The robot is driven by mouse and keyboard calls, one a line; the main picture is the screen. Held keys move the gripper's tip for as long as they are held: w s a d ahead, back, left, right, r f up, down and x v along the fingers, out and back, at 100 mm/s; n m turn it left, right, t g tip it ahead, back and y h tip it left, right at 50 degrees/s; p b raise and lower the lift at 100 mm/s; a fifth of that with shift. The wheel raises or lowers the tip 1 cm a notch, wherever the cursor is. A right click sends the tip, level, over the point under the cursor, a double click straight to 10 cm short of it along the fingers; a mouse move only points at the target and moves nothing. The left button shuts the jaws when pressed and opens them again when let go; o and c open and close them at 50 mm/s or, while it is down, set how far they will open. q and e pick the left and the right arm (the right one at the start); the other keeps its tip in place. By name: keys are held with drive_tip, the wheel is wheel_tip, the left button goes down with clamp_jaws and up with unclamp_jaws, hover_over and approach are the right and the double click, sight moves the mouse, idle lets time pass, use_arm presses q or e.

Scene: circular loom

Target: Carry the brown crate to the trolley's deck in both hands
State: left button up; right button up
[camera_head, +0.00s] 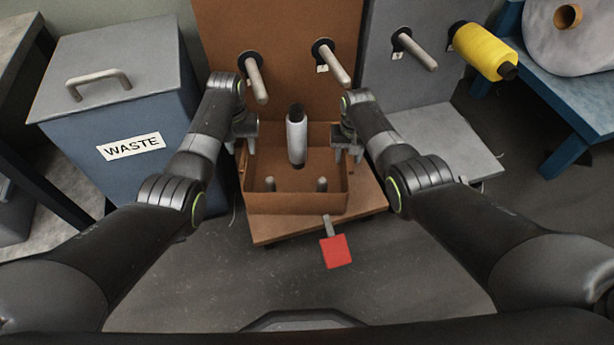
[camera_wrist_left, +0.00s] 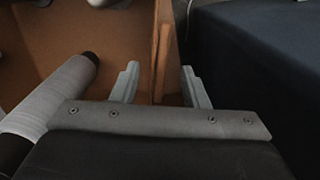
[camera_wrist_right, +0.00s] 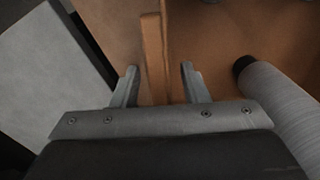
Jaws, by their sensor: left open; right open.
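The brown crate (camera_head: 297,203) is an open box. It is over the trolley's brown deck (camera_head: 367,195); I cannot tell for certain whether its base touches. A pale grey bobbin (camera_head: 297,140) with a dark end stands inside it, with short pegs near the front. My left gripper (camera_head: 247,142) is open at the crate's left wall, which shows between its fingers in the left wrist view (camera_wrist_left: 163,60). My right gripper (camera_head: 347,152) is open at the right wall, which lies between its fingers in the right wrist view (camera_wrist_right: 154,55). Neither gripper is closed on a wall.
A brown panel with pegs (camera_head: 285,30) rises behind the crate. A blue waste bin (camera_head: 125,125) stands left. A grey panel and plate (camera_head: 445,140) stand right, with a yellow spool (camera_head: 482,50). A red pedal (camera_head: 336,251) sticks out in front; floor around it is clear.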

use_arm(q)
drive_tip(key=shift+r, duration=0.1)
use_arm(e)
drive_tip(key=shift+r, duration=3.75)
use_arm(q)
drive_tip(key=shift+s, duration=0.1)
use_arm(e)
drive_tip(key=shift+s, duration=0.1)
